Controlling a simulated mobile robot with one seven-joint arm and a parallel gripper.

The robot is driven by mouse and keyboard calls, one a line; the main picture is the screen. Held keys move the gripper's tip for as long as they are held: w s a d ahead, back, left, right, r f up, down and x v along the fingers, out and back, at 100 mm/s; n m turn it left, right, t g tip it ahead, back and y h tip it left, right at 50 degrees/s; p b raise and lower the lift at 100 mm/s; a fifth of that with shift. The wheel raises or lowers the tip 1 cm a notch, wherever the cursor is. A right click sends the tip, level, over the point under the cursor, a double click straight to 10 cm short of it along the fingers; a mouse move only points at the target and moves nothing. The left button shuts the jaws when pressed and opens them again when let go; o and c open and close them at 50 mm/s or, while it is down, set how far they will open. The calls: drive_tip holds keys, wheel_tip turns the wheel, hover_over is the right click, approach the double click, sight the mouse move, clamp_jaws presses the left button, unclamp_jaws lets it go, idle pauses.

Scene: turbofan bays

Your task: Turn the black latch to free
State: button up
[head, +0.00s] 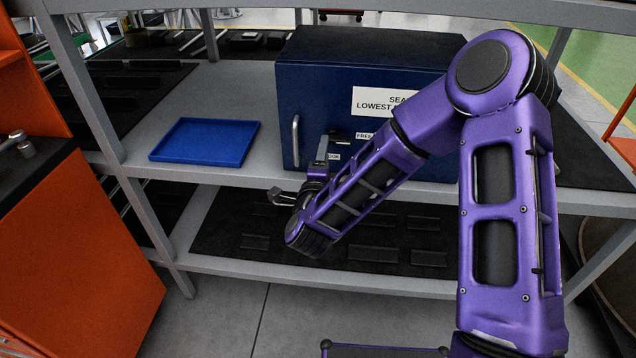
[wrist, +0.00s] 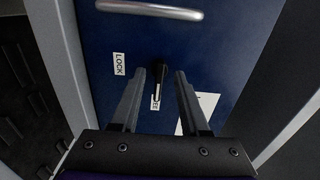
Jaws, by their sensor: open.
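The blue cabinet door (wrist: 225,50) carries a black latch (wrist: 158,76), seen in the wrist view. Its lever runs from its pivot down the picture, its tip overlapping the partly covered FREE label (wrist: 155,102). The LOCK label (wrist: 118,64) lies to its left, clear of the lever. My gripper (wrist: 164,75) is open, its fingers either side of the latch with a visible gap at each; I see no contact. In the head view my gripper (head: 322,155) is at the front of the blue cabinet (head: 350,65), and I cannot make out the latch clearly there.
A metal door handle (head: 296,140) stands out left of the latch in the head view. A blue tray (head: 205,141) lies on the grey shelf (head: 150,115) left of the cabinet. A shelf post (head: 95,110) rises farther left. A lower shelf with black mats (head: 260,225) runs underneath.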

drive_tip(key=s+p, duration=0.3)
drive_tip(key=s, duration=1)
drive_tip(key=shift+s+a, duration=0.25)
drive_tip(key=shift+s, duration=0.15)
